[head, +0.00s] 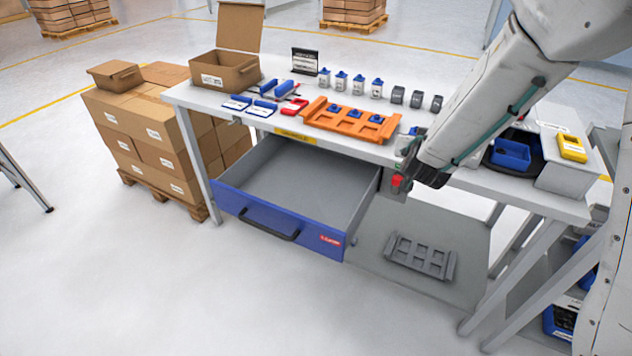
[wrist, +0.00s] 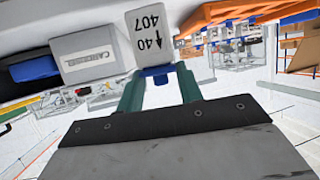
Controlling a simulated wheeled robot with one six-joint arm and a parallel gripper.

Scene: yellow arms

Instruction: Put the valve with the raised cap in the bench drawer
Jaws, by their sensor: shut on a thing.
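My gripper (head: 403,165) is at the bench's front edge, to the right of the open drawer in the head view. In the wrist view the teal fingers of my gripper (wrist: 159,77) are shut on the blue part of a valve (wrist: 148,40). Its white body, marked 407 and 40, sticks out beyond the fingertips and reads upside down. The arm hides much of the grip in the head view. The bench drawer (head: 310,238) is pulled out, with a blue front, a dark handle and a bare grey inside. I cannot tell how high the held valve's cap sits.
An orange tray (head: 345,124) with several blue-topped pieces lies at the bench's front, behind the drawer. Upright white valves (head: 341,82) stand behind it. A grey rack (head: 420,258) lies on the shelf below, right of the drawer. Stacked cartons (head: 150,130) stand left.

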